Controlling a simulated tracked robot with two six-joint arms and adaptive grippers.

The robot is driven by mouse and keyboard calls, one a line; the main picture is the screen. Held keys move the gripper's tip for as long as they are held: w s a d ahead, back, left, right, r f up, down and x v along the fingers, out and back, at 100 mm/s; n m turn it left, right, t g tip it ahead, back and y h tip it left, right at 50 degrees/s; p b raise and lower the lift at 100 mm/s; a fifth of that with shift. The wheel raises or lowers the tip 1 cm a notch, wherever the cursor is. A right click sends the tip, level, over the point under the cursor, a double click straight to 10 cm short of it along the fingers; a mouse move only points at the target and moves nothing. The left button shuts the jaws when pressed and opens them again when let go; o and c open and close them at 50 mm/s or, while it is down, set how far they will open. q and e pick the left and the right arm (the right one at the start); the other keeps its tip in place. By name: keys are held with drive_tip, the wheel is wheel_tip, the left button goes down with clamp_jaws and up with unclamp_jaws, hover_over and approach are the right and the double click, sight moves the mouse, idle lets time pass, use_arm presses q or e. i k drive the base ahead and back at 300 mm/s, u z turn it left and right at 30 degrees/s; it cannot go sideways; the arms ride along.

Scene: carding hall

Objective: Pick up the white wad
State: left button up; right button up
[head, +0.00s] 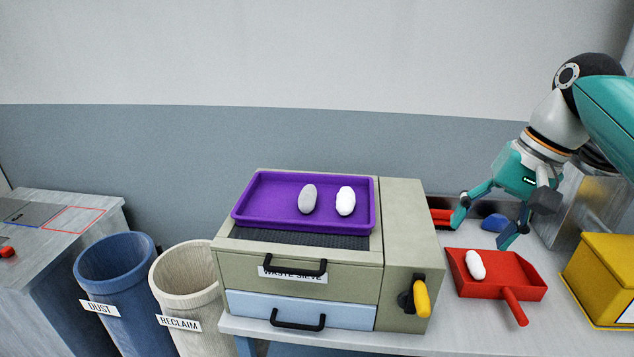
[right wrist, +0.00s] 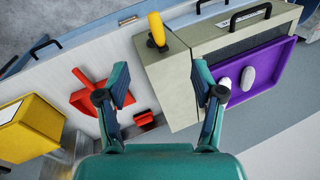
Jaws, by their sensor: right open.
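A white wad (head: 345,201) lies in the purple tray (head: 270,222), to the right of a grey wad (head: 307,199). Another white wad (head: 475,265) lies in the red dustpan (head: 520,283) on the bench. My right gripper (head: 482,228) is open and empty, above the bench behind the dustpan. In the right wrist view its spread fingers (right wrist: 163,84) show, with the tray's white wad (right wrist: 225,84) partly behind one finger. The dustpan's wad is not visible in that view. My left gripper is out of view.
The purple tray sits on the waste sieve box (head: 403,220), with a yellow handle (head: 421,298) on its front. A yellow bin (head: 600,275) stands right of the dustpan. Dust (head: 95,288) and reclaim (head: 165,290) bins stand left.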

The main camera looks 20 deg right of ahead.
sight(346, 201)
drive_tip(key=i, duration=1.1)
drive_tip(key=z, duration=0.1)
